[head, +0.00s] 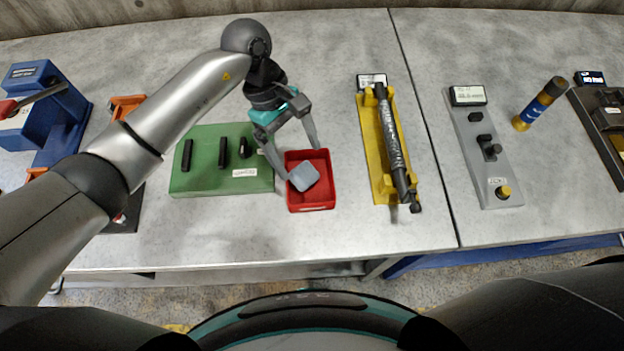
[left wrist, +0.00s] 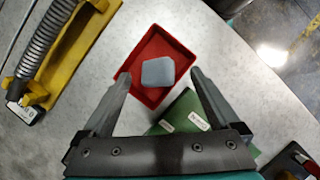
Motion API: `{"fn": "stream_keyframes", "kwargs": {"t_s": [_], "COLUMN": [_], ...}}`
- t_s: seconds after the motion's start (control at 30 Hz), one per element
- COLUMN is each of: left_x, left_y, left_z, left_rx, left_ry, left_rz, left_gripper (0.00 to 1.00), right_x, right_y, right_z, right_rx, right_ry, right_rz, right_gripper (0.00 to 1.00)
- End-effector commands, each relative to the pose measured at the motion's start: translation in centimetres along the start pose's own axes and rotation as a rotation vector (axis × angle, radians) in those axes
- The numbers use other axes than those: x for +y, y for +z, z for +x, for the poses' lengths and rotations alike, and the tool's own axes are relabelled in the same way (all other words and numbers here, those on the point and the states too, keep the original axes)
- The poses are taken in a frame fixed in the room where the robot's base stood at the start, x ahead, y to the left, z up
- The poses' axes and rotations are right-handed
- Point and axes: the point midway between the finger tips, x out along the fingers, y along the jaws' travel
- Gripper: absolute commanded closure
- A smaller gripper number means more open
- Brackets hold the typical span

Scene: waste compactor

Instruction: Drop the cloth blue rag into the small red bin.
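The small red bin (head: 311,206) stands on the metal table, right of the green block. It also shows in the left wrist view (left wrist: 150,97). The blue-grey rag (head: 303,177), a small rounded square, lies within the bin's outline, tilted in the head view. In the left wrist view the rag (left wrist: 158,72) shows inside the red walls; I cannot tell whether it touches the bin floor. My left gripper (head: 301,163) is over the bin with its fingers wide apart. In the left wrist view the fingers (left wrist: 160,76) do not touch the rag. My right gripper is not in view.
A green block (head: 215,180) with black slots sits left of the bin. A yellow holder (head: 374,150) with a spring tool stands to the right. Farther right are a grey switch panel (head: 484,150) and a blue cylinder (head: 537,106). Bare table lies in front of the bin.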

Motion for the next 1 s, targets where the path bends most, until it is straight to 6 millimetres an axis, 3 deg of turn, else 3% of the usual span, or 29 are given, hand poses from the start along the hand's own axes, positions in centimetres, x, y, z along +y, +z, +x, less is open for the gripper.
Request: {"fn": "stream_keyframes", "kwargs": {"t_s": [0.27, 0.43, 0.8, 1.0], "left_x": [0.0, 0.1, 0.1, 0.0], "left_y": [0.0, -0.1, -0.1, -0.1], "left_z": [-0.1, -1.5, -9.9, -13.5], "left_rx": [0.001, 0.004, 0.005, 0.003], "left_ry": [0.000, 0.003, 0.003, 0.003], "left_rz": [0.000, 0.001, 0.000, -0.001], "left_gripper": [0.00, 0.00, 0.00, 0.00], "right_x": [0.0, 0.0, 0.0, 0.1], "right_y": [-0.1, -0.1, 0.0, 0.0], "right_z": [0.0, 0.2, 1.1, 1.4], "right_rx": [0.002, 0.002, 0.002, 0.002], "right_ry": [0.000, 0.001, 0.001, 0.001], "right_rz": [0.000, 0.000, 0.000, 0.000], "right_gripper": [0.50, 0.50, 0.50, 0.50]}}
